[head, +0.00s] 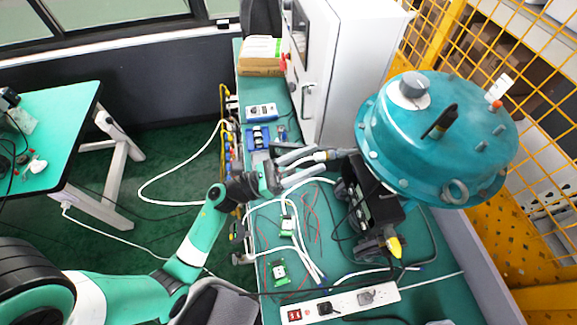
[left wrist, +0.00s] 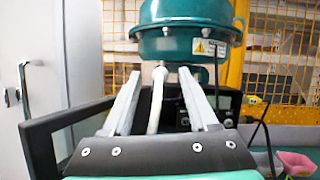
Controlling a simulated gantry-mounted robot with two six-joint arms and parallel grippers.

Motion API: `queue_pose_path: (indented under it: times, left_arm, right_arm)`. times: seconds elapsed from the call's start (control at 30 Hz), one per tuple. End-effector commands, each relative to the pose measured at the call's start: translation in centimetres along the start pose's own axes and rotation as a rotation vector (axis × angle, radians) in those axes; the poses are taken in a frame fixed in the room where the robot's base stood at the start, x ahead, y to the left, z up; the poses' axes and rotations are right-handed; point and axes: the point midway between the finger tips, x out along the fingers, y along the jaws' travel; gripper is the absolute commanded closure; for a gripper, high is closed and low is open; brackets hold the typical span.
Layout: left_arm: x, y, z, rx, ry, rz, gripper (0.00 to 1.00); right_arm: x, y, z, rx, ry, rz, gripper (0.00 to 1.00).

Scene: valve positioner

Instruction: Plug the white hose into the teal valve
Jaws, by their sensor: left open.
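The teal valve (head: 435,145) is a large round housing at the right of the head view; its underside fills the upper middle of the left wrist view (left wrist: 188,48). My left gripper (head: 322,160) is on the bench side, left of the valve, with its two grey fingers pointing at it. The fingers are open. The white hose (left wrist: 155,105) stands between them in the left wrist view, with a gap on each side. Its upper end reaches just under the valve; I cannot tell whether it is seated in a port. My right gripper is not in view.
A black instrument box (head: 375,200) stands below the valve. A grey-white cabinet (head: 340,70) is behind the gripper. Cables and small green boards (head: 287,226) lie on the teal bench, with a power strip (head: 340,303) in front. Yellow mesh fencing (head: 440,30) closes the right side.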

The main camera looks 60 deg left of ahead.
Motion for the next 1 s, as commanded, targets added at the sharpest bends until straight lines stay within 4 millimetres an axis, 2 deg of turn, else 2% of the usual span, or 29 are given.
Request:
queue_pose_path:
  times: [0.03, 0.2, 0.4, 0.53, 1.0]
  left_arm:
    - [-1.4, 0.2, -0.3, 0.000, 0.001, 0.007, 0.41]
    - [-5.6, 0.2, -0.2, 0.000, 0.000, 0.008, 0.41]
    - [-8.7, 0.1, -0.1, 0.001, 0.000, 0.005, 0.41]
    - [-9.2, 0.0, 0.0, 0.001, 0.000, 0.001, 0.41]
    - [-9.2, 0.0, 0.0, 0.000, 0.000, 0.000, 0.41]
  right_arm:
    - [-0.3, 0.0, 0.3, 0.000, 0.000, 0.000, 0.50]
    - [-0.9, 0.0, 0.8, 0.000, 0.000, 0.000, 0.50]
    - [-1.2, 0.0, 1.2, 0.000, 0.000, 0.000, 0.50]
    - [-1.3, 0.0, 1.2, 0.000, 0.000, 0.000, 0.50]
    - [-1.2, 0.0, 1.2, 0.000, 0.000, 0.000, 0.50]
